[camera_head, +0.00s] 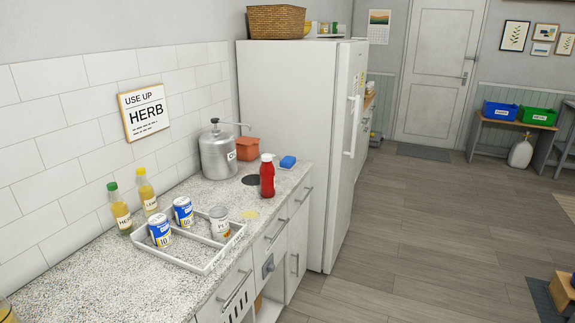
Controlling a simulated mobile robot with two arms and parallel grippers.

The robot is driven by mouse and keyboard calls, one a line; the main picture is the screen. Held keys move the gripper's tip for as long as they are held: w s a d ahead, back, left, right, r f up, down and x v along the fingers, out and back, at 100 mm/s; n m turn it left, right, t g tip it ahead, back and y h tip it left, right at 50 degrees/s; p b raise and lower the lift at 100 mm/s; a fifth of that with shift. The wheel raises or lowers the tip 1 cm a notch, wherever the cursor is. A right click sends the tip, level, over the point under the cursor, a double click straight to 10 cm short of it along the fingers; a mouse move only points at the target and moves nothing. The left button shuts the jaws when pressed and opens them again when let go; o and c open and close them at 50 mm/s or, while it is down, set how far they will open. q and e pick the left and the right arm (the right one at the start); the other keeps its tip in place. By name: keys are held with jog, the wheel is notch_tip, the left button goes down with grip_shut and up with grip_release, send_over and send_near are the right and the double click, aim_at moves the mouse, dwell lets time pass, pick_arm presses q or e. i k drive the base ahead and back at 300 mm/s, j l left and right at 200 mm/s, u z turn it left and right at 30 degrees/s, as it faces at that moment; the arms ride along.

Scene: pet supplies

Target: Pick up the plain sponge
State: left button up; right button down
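A small blue block (288,161) that looks like a sponge lies on something thin and white near the far end of the speckled countertop (95,275), close to the fridge. A flat pale yellow piece (250,215) lies on the counter near the front edge, beside the divided tray; I cannot tell whether it is a sponge or a cloth. Neither of my grippers is in view.
A red bottle (267,176) stands just in front of the blue block. A metal pot (218,155) and an orange container (247,148) stand behind. A white divided tray (198,267) holds cans. Two bottles stand by the wall. Floor (430,230) is clear right of the fridge (290,90).

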aim_at(286, 163)
jog(key=i+l+u, duration=0.15)
jog(key=u, duration=0.35)
jog(key=i+l+u, duration=0.15)
jog(key=l, duration=0.25)
jog(key=i+l+u, duration=0.1)
jog(key=l, duration=0.25)
jog(key=i+l+u, duration=0.15)
jog(key=l, duration=0.3)
jog(key=i+l+u, duration=0.1)
jog(key=l, duration=0.3)
jog(key=i, duration=0.05)
